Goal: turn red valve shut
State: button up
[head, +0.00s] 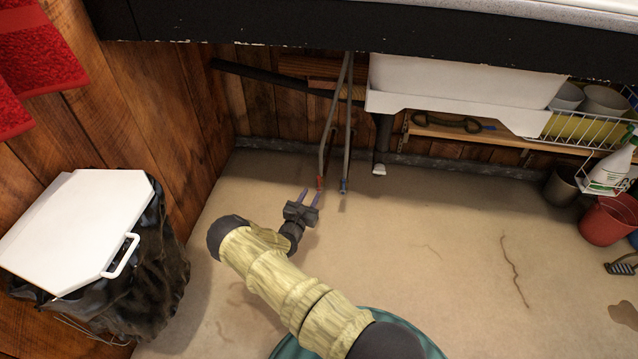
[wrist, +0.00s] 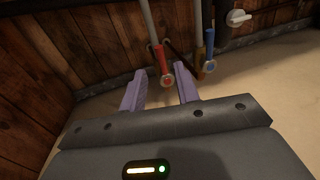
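The red valve (head: 320,184) is at the low end of the left grey pipe under the counter. In the wrist view it is a red lever (wrist: 163,62) with a round pale end, just beyond the fingertips and lined up between them. My gripper (head: 311,193) has its two purple fingers spread, with nothing between them. The fingers also show in the wrist view (wrist: 160,80). I see no clear contact between the fingers and the red lever. Part of the pipe behind the lever is hidden.
A blue valve (head: 343,186) hangs on the right pipe, close beside the red one. It shows right of my fingers in the wrist view (wrist: 209,44). The black-edged counter (head: 300,25) overhangs above. A white-lidded bin (head: 75,230) stands left. Floor around the valves is clear.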

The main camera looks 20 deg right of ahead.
aim_at(319, 187)
jog(key=b+x, duration=0.3)
jog(key=x, duration=0.5)
jog(key=shift+w+d+f+b, duration=0.1)
jog(key=shift+f+b, duration=0.05)
jog(key=shift+b, duration=0.25)
jog(key=shift+w+d, duration=0.2)
jog(key=shift+w, duration=0.05)
grip_shut()
